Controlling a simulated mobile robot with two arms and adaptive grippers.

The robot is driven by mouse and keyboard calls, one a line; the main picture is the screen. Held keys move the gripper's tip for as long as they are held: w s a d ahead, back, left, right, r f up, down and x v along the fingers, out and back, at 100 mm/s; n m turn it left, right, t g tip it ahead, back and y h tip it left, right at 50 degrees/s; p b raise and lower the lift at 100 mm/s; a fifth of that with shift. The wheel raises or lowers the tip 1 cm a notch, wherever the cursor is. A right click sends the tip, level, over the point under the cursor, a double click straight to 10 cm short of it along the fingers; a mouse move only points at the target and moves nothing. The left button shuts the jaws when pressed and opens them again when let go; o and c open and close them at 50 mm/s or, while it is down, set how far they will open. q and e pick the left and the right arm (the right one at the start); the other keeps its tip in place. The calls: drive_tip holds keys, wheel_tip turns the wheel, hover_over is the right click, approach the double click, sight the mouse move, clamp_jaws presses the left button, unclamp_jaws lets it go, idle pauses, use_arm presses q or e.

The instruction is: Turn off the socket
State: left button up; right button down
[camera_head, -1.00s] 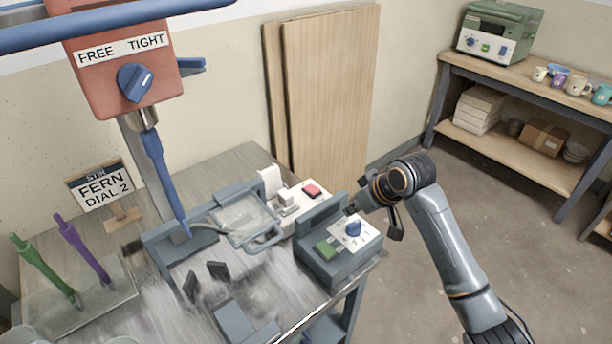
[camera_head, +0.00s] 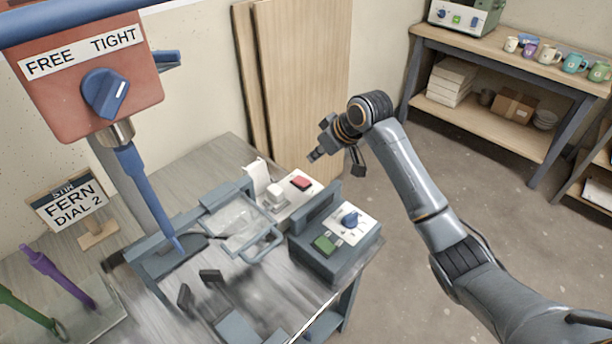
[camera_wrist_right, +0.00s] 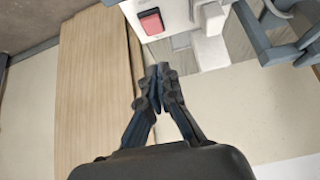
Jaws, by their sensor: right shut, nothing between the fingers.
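The socket (camera_head: 300,193) is a white unit at the back right of the workbench, with a red rocker switch (camera_head: 301,183) and a white plug-like block (camera_head: 275,197) beside it. In the right wrist view the red switch (camera_wrist_right: 151,22) shows at the top, just beyond and left of the fingertips. I cannot tell the switch's position. My right gripper (camera_head: 313,157) is shut and empty, in the air above and behind the socket, apart from it. In the wrist view its fingertips (camera_wrist_right: 158,72) meet. My left gripper is not in view.
A control box (camera_head: 335,245) with a blue dial and green switch stands right of the socket. Wooden boards (camera_head: 300,80) lean on the wall behind. A red FREE/TIGHT head (camera_head: 90,80) stands at left.

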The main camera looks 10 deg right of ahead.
hover_over(300, 181)
drive_tip(key=s, duration=0.1)
drive_tip(key=f, duration=0.6)
drive_tip(key=shift+s+d+f, duration=0.1)
drive_tip(key=shift+d+f, duration=0.05)
drive_tip(key=shift+d, duration=0.2)
drive_tip(key=shift+s+d+f, duration=0.1)
drive_tip(key=shift+s+f, duration=0.05)
drive_tip(key=shift+f, duration=0.45)
drive_tip(key=shift+s+d+f, duration=0.1)
drive_tip(key=shift+s+f, duration=0.05)
drive_tip(key=shift+f, duration=0.4)
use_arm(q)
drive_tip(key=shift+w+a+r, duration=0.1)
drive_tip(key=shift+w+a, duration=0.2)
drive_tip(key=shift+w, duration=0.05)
use_arm(e)
drive_tip(key=shift+s+d+f, duration=0.1)
drive_tip(key=shift+f, duration=0.5)
drive_tip(key=shift+s+f+t, duration=0.15)
drive_tip(key=shift+f+t, duration=0.15)
drive_tip(key=shift+f, duration=0.1)
drive_tip(key=shift+y, duration=0.4)
drive_tip(key=shift+d, duration=0.1)
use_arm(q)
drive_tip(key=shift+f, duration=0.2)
